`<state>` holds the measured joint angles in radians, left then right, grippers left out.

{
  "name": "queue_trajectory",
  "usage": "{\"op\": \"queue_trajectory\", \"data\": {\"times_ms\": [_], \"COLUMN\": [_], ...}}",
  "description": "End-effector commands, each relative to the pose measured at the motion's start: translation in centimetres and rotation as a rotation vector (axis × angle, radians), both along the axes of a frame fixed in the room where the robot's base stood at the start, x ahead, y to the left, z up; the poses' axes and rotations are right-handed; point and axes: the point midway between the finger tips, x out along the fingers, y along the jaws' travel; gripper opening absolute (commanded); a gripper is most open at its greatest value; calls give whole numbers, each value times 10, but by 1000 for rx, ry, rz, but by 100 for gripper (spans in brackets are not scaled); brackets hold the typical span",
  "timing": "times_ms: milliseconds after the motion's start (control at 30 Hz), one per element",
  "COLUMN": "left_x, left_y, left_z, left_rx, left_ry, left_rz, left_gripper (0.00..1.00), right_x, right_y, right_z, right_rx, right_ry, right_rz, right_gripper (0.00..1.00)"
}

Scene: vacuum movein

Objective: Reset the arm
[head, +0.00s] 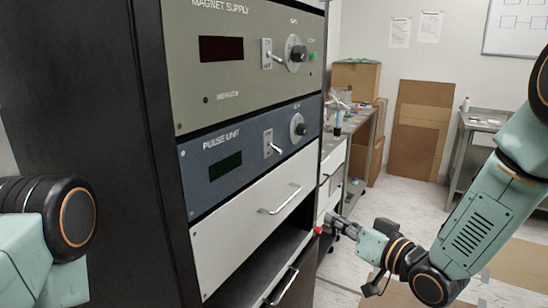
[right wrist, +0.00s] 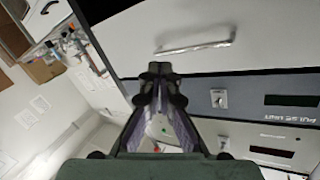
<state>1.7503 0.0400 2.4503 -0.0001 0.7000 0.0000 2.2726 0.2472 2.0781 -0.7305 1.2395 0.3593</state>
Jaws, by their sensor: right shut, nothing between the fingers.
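My right gripper (head: 328,226) is in front of the right edge of the dark equipment rack (head: 95,120), beside the white drawer front (head: 258,215). In the right wrist view its two fingers (right wrist: 160,75) come together at the tips with nothing between them. The drawer handle (right wrist: 194,48) lies beyond the tips, apart from them as far as I can tell. My left arm shows only in part at the left edge of the head view, and its gripper is out of the picture.
The rack holds a magnet supply unit (head: 240,60) and a blue pulse unit (head: 235,160). An open bay (head: 250,262) lies under the white drawer. Behind stand a bench (head: 360,130), cardboard boxes (head: 356,78) and a side table (head: 485,122). Floor (head: 420,200) between them is clear.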

Motion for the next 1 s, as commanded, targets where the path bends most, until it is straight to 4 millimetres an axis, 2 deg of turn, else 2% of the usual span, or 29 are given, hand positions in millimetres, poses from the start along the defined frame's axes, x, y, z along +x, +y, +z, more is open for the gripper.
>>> {"op": "queue_trajectory", "data": {"times_ms": [33,100,167,200,267,367,500,700,800,900,1000], "left_x": [0,0,0,0,0,0,0,0,0,0,0], "left_y": [0,0,0,0,0,0,0,0,0,0,0], "left_z": [-5,-8,-11,-13,-17,-22,-30,-44,-51,-56,-58], "left_rx": [0,0,0,0,0,0,0,0,0,0,0], "left_ry": [0,0,0,0,0,0,0,0,0,0,0], "left_rz": [0,0,0,0,0,0,0,0,0,0,0], "left_gripper": [40,40,40,40,40,40,40,40,40,40,40], "right_x": [-11,-27,-45,-59,-82,-127,-200,-312,-355,-382,-393], "right_y": [-4,-12,-19,-23,-28,-37,-48,-60,-63,-62,-62], "right_z": [-38,-81,-116,-138,-170,-218,-275,-331,-348,-361,-367], "right_rx": [-56,-126,-181,-217,-265,-342,-436,-540,-572,-595,-602], "right_ry": [91,207,305,372,471,635,865,1173,1274,1326,1349], "right_rz": [-39,-87,-117,-134,-155,-177,-193,-200,-196,-172,-161], "right_gripper": [0,0,0,0,0,0,0,0,0,0,0]}}
